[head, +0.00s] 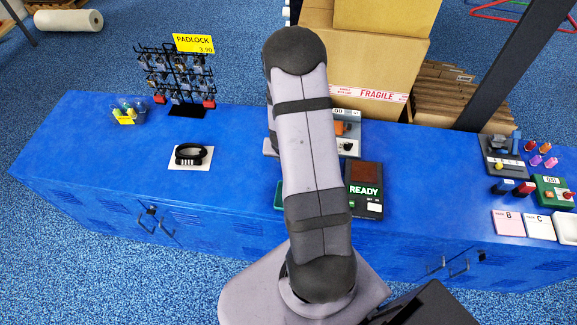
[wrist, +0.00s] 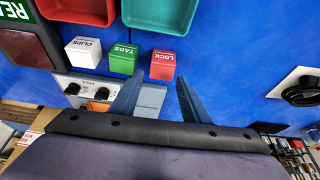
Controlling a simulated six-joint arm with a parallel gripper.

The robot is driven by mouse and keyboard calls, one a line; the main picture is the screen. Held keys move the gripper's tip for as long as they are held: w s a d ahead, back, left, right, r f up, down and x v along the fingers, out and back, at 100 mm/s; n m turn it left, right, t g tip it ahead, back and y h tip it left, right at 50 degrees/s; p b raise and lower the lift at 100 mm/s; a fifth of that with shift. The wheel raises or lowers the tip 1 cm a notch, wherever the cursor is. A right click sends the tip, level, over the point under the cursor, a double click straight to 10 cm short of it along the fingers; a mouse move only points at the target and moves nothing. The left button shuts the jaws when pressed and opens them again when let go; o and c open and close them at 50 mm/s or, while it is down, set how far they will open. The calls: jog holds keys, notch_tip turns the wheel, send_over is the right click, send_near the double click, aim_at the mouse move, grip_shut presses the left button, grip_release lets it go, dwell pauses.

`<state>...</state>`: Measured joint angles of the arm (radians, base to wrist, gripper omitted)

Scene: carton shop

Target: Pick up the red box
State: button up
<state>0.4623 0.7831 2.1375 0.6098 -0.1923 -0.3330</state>
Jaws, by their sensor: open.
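The red box (wrist: 163,66), a small cube marked LOCK, stands on the blue bench top in the wrist view. My gripper (wrist: 158,77) is open, and its two fingers point toward the red box. The box appears between the fingertips or just past them, with its top clear; I cannot tell the exact depth. Nothing is held. In the head view, my arm hides both the gripper and the red box.
A green TAGS box (wrist: 122,58) stands close left of the red box, beside the left finger, with a white CLIPS box (wrist: 84,54) beyond. A red tray (wrist: 78,12) and a green tray (wrist: 160,16) lie nearby. Bare blue bench (wrist: 235,60) lies right.

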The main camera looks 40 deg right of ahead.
jog(key=f, duration=0.3)
jog(key=shift+w, duration=0.25)
jog(key=shift+x, duration=1)
jog(key=c, duration=0.9)
